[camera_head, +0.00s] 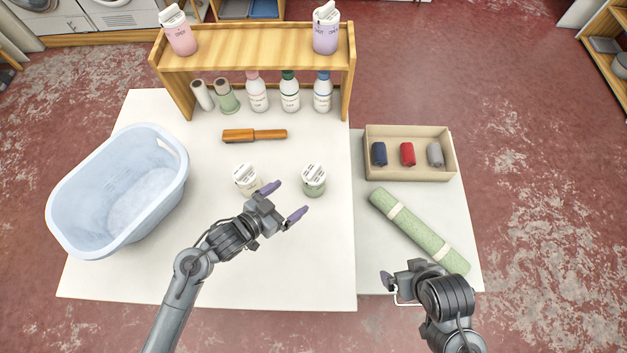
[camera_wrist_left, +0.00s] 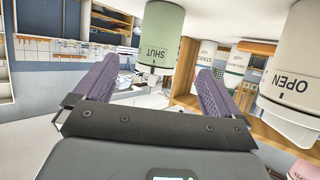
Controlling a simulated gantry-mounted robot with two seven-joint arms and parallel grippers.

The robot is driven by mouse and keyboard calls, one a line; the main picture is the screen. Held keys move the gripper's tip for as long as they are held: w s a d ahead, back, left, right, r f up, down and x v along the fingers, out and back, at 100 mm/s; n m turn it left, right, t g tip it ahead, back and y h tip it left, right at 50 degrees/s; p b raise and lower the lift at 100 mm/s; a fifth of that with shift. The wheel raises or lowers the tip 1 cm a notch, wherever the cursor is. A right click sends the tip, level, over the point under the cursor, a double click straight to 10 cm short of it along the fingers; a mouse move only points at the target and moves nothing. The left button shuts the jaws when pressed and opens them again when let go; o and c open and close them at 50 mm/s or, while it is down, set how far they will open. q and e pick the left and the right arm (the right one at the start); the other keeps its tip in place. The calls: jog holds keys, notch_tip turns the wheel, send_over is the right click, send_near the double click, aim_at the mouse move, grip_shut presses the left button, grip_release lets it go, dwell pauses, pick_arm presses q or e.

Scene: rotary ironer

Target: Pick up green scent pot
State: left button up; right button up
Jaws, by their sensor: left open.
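The green scent pot (camera_head: 315,187) stands on the white table, its lid white on top in the head view. In the left wrist view the green pot (camera_wrist_left: 162,28) appears upside down with the word SHUT, ahead of the finger gap. My left gripper (camera_head: 289,199) is open and empty, its purple fingertips just short of the green pot and apart from it. Its fingers also show in the left wrist view (camera_wrist_left: 158,78). My right gripper (camera_head: 388,282) is at the front right; only one finger shows clearly.
A cream pot (camera_head: 246,181), marked OPEN in the left wrist view (camera_wrist_left: 295,70), stands close left of my left gripper. A wooden shelf (camera_head: 255,55) with bottles is behind. A blue tub (camera_head: 115,190) is left; a rolled green mat (camera_head: 418,231) and box (camera_head: 452,160) are right.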

aim_at(314, 176)
pick_arm(q)
jog(key=x, duration=0.5)
jog(key=shift+w+d, duration=0.25)
jog(key=shift+w, duration=0.1)
jog(key=shift+x, duration=2.8)
jog(key=shift+s+f, duration=0.1)
jog(key=shift+c, duration=0.2)
jog(key=c, duration=1)
jog(key=shift+r, duration=5.05)
jog(key=shift+c, duration=0.2)
notch_tip(314, 176, down, 7)
jog(key=shift+f, duration=0.1)
jog(key=shift+f, duration=0.1)
